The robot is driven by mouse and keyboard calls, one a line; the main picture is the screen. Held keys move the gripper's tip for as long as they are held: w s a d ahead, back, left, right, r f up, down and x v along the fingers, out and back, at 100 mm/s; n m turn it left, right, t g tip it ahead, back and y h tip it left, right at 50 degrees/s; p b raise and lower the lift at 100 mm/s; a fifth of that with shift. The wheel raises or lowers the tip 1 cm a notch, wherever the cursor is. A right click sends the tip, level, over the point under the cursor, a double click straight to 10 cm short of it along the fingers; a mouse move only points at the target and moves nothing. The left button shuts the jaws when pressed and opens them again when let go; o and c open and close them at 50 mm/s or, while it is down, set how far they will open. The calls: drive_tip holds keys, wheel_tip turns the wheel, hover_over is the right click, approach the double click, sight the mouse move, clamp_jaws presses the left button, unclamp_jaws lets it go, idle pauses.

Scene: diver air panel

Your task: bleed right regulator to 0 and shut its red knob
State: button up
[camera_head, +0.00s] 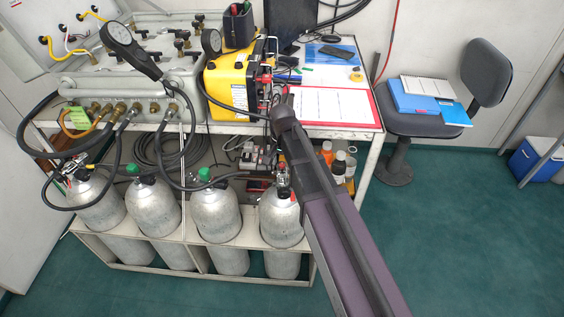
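A yellow air panel box (231,86) stands on the bench at the centre, with small red and silver fittings (266,82) on its right side. I cannot tell for sure which fitting is the right regulator or its red knob. No gauge reading is legible. My arm comes in from the lower right, and its dark wrist end (284,116) is just right of the yellow box, close to these fittings. My gripper's fingers are not clearly visible there, so I cannot see whether they are open, shut or touching anything.
A grey valve panel (150,75) with hoses and a large black gauge (117,33) is at left. Several silver cylinders (216,214) stand in a rack below. A red-edged clipboard (332,105) lies right of the box.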

sight(282, 164)
drive_tip(key=shift+n, duration=0.4)
idle(0.3)
drive_tip(key=n, duration=0.4)
drive_tip(key=shift+n, duration=0.4)
drive_tip(key=n, duration=0.5)
drive_tip(key=shift+n, duration=0.3)
drive_tip(key=n, duration=0.5)
drive_tip(key=shift+w+n, duration=0.1)
drive_tip(key=shift+n, duration=0.2)
drive_tip(key=n, duration=0.5)
wheel_tip(282, 164, up, 14)
drive_tip(key=p, duration=1.4)
drive_tip(key=s+d+r+m+p, duration=0.2)
drive_tip(key=s+d+m, duration=0.4)
drive_tip(key=d+m, duration=0.2)
drive_tip(key=s+d+r+m+p, duration=0.3)
drive_tip(key=s+d+m, duration=0.4)
drive_tip(key=d+m, duration=0.2)
drive_tip(key=shift+s+d+r+p, duration=0.15)
drive_tip(key=shift+d+r+p, duration=0.2)
drive_tip(key=shift+d, duration=0.8)
